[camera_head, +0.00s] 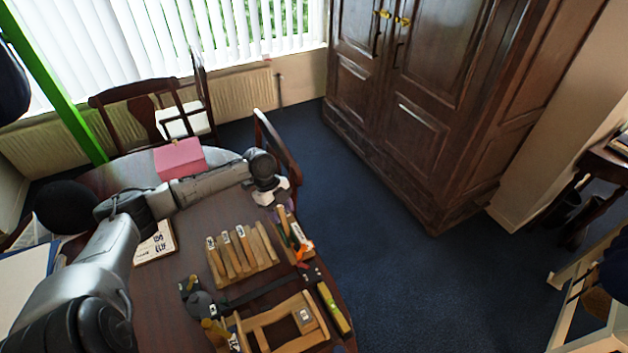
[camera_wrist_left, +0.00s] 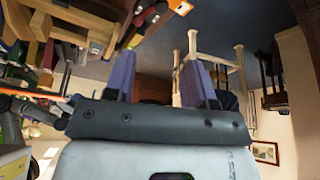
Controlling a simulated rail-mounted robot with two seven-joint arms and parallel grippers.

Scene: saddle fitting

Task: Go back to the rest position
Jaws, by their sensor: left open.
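My left arm reaches in from the left over the table, and its left gripper (camera_head: 272,193) hangs by the table's far right edge, close to a wooden holder of tools (camera_head: 295,235). Its exact fingertips are hard to make out in the head view. In the left wrist view the two bluish fingers of the left gripper (camera_wrist_left: 160,77) stand well apart with nothing between them. My right gripper does not show in either view.
The dark table (camera_head: 190,265) carries a slatted wooden rack (camera_head: 245,273), a wooden frame (camera_head: 311,334), a black clamp, a pink box (camera_head: 180,158) and a lettered board (camera_head: 157,243). Chairs stand behind. A wardrobe (camera_head: 430,100) stands beyond open blue carpet.

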